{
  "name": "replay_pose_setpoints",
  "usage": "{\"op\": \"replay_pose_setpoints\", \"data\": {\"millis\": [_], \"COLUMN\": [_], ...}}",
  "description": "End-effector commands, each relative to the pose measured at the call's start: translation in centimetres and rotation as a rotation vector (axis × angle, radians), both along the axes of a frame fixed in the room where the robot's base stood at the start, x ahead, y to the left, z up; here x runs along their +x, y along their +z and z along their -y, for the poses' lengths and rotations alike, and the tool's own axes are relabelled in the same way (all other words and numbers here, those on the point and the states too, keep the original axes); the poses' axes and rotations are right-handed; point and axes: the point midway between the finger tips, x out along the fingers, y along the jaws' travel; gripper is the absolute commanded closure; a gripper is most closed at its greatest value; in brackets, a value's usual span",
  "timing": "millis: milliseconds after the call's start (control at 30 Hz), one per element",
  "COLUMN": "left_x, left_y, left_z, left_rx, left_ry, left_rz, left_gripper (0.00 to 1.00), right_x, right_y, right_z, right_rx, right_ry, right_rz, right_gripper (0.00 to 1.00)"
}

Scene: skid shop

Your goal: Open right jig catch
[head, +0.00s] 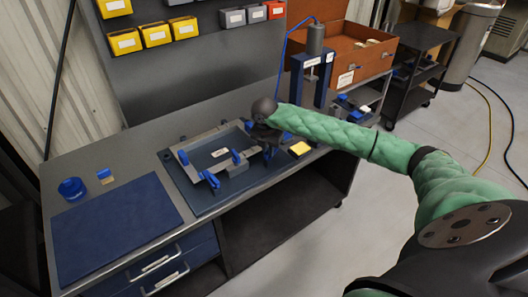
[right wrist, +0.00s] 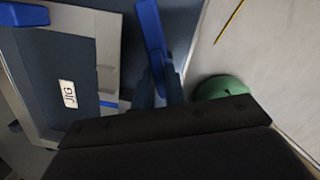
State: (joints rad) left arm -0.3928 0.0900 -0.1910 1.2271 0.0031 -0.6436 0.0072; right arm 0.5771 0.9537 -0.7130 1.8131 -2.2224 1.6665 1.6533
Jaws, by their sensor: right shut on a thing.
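The jig (head: 222,192) is a grey frame on a dark blue plate on the bench, with several blue levers around it. Its JIG label (right wrist: 69,94) shows in the right wrist view. My right gripper (head: 267,143) is over the jig's right side, pointing down. In the right wrist view its fingers (right wrist: 162,88) are shut on the blue lever of the right catch (right wrist: 150,32), which stands out from between them. In the head view the gripper hides most of that catch. My left gripper is in neither view.
A blue mat (head: 115,232), a blue cup (head: 72,189) and a small blue block (head: 105,175) are at the left.

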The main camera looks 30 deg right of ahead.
Motion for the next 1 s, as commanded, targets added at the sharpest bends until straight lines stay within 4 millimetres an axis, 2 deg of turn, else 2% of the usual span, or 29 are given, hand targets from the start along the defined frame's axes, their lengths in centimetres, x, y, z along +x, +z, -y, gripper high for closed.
{"op": "replay_pose_setpoints", "data": {"millis": [133,467,800,1000], "left_x": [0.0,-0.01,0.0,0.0], "left_y": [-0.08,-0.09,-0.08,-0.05], "left_z": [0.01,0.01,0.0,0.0], "left_rx": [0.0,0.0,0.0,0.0], "left_ry": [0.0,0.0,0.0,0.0], "left_rz": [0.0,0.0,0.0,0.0], "left_gripper": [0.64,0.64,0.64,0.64], "right_x": [-0.11,-0.11,-0.02,-0.04], "right_y": [-0.23,-0.26,-0.24,-0.26], "right_z": [-0.04,-0.04,-0.09,-0.09], "right_rx": [-0.001,0.0,0.0,-0.001], "right_ry": [-0.055,-0.066,-0.379,-0.458], "right_rz": [-0.004,-0.005,-0.005,-0.005], "right_gripper": [1.0,1.0,1.0,1.0]}}
